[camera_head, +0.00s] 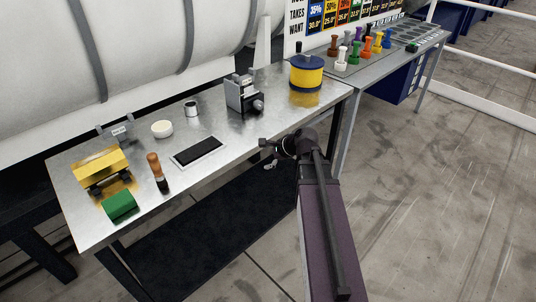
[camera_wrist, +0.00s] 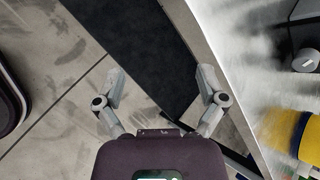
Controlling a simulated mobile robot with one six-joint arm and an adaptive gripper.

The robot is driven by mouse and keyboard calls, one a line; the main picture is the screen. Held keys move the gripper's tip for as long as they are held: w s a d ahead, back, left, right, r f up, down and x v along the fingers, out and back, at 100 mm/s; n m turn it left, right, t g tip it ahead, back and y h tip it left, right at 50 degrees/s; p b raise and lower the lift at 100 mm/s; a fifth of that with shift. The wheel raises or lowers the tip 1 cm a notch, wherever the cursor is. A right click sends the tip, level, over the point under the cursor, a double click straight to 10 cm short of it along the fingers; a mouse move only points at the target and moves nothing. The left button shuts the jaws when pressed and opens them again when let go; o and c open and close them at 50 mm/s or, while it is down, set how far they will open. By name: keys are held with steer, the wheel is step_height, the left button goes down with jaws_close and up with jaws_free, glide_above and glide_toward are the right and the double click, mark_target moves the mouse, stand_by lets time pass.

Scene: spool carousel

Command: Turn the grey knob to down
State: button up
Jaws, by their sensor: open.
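The grey knob (camera_head: 257,105) sits on the front of a small black and grey device (camera_head: 238,93) at the back middle of the metal table. In the wrist view the knob (camera_wrist: 306,60) shows at the upper right edge, with only part of the device in frame. Which way the knob points is too small to tell. My gripper (camera_head: 267,153) is open and empty, in front of the table's front edge and apart from the knob. In the wrist view its two fingers (camera_wrist: 161,82) are spread over the floor and dark mat, left of the table edge.
A yellow and blue spool (camera_head: 306,75) stands right of the device. A black-topped tray (camera_head: 198,152), a brown-handled tool (camera_head: 157,172), a white bowl (camera_head: 162,129) and a green roll (camera_head: 120,206) lie to the left. A second table (camera_head: 372,62) holds colored pieces.

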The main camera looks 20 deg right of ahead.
steer(key=s+a+f+n+g+h, duration=0.2)
steer(key=s+a+n, duration=0.4)
steer(key=n, duration=0.4)
steer(key=s+a+f+n+g+h, duration=0.3)
steer(key=s+a+n+g, duration=0.2)
steer(key=a+n, duration=0.3)
steer(key=shift+s+f+n, duration=0.4)
steer(key=shift+s+n, duration=0.05)
steer(key=shift+n, duration=0.45)
steer(key=c, duration=0.5)
steer(key=shift+o, duration=0.2)
steer(key=shift+d, duration=0.1)
